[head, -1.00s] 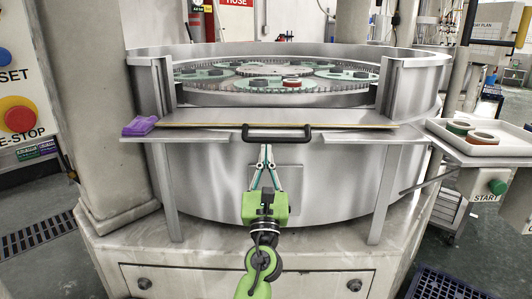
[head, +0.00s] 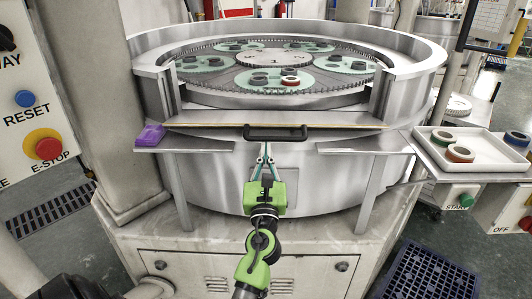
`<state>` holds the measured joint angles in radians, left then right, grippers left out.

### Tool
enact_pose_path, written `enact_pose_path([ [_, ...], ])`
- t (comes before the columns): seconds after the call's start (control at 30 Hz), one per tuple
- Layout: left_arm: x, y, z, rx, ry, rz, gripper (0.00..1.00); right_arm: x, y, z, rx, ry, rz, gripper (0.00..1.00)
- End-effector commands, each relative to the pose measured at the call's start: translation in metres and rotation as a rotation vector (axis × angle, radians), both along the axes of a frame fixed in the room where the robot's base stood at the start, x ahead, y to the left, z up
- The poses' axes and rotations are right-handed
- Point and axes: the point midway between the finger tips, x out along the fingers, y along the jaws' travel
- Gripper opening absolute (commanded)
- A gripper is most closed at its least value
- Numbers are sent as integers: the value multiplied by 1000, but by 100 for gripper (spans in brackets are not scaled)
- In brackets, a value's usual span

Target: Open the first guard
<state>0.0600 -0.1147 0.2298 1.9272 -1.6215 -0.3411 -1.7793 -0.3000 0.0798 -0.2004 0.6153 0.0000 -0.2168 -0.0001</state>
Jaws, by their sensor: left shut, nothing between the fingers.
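The guard (head: 340,117) is a grey metal panel with a yellowish front edge, at the front of the round lapping machine between two upright posts. It lies low and nearly flat, and the gap above it is clear, so the plate inside shows. Its black bar handle (head: 275,132) is at the middle of the front edge. My left gripper (head: 265,148) is shut and empty, its fingertips pointing up just below the handle. I cannot tell whether they touch it. My right gripper is not in view.
A purple block (head: 150,135) rests on the left ledge. A white tray (head: 490,158) with several rings stands at the right, above a green start button (head: 466,201). A control panel with a red E-stop (head: 48,149) is at the left. Green carriers (head: 243,82) lie inside the machine.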

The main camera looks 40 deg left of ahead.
Motion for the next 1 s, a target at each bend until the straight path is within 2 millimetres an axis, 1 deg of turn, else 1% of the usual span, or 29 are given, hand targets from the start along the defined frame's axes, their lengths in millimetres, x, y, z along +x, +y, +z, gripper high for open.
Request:
enact_pose_path([
  [0.03, -1, -1, 14, 6, -9, 0, 0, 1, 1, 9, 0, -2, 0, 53],
  [0.1, -1, -1, 16, 5, -10, 1, 0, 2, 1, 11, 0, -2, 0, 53],
  [0.5, -1, -1, 13, 5, -8, 0, 0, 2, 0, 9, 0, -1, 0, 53],
  [0.63, -6, -5, 10, 6, -6, -1, 0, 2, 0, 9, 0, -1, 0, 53],
  [0.77, -22, -16, 3, 4, -3, -2, 0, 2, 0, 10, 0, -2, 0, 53],
  [1.0, -62, -46, -14, 6, -3, -2, 0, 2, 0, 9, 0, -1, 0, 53],
])
